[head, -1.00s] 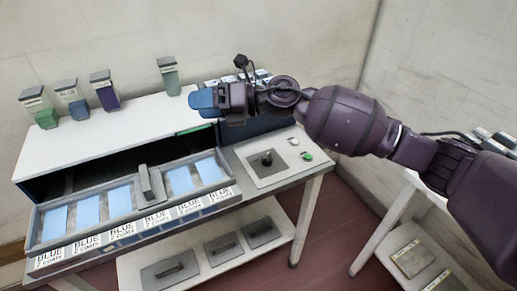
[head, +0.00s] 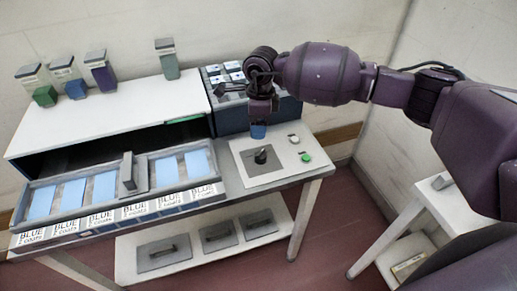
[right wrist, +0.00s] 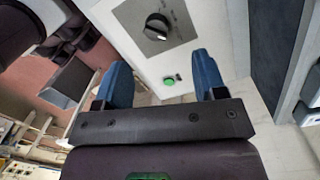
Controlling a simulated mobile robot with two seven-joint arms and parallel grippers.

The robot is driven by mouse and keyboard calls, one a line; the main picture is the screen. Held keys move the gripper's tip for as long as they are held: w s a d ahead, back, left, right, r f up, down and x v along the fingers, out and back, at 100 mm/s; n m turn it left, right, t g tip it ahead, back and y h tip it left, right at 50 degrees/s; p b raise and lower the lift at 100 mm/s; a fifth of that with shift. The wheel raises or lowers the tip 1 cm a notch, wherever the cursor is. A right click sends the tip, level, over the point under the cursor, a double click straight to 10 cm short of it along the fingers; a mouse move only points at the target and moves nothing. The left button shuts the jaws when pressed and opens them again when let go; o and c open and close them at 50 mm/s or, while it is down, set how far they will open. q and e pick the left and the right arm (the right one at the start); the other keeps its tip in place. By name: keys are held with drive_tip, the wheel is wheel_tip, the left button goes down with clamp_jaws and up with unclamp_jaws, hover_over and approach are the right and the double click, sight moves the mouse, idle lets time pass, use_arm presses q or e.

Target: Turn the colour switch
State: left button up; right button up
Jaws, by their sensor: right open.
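The colour switch is a black rotary knob (head: 262,155) on a grey plate (head: 250,173) set in the right end of the bench. The knob also shows in the right wrist view (right wrist: 157,27), beyond my fingers, with a pale mark on its top. My right gripper (head: 258,131) points down just behind the knob in the head view, apart from it. In the right wrist view its two blue fingers (right wrist: 163,78) are spread and empty. My left gripper is not in view.
A green button (head: 306,157) and a white button (head: 293,140) sit right of the plate. A tray (head: 140,190) of blue panels labelled BLUE is at the left. A blue box (head: 230,122) stands behind my gripper. Bottles line the white tunnel top (head: 110,115).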

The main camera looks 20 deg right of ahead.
sight(260, 152)
drive_tip(key=shift+s+d+h, duration=0.2)
drive_tip(key=shift+s+h, duration=0.2)
drive_tip(key=shift+s, duration=0.05)
drive_tip(key=f, duration=1)
drive_tip(key=shift+s+f, duration=0.25)
drive_tip(key=shift+f, duration=0.1)
drive_tip(key=shift+a, duration=0.1)
drive_tip(key=c, duration=0.9)
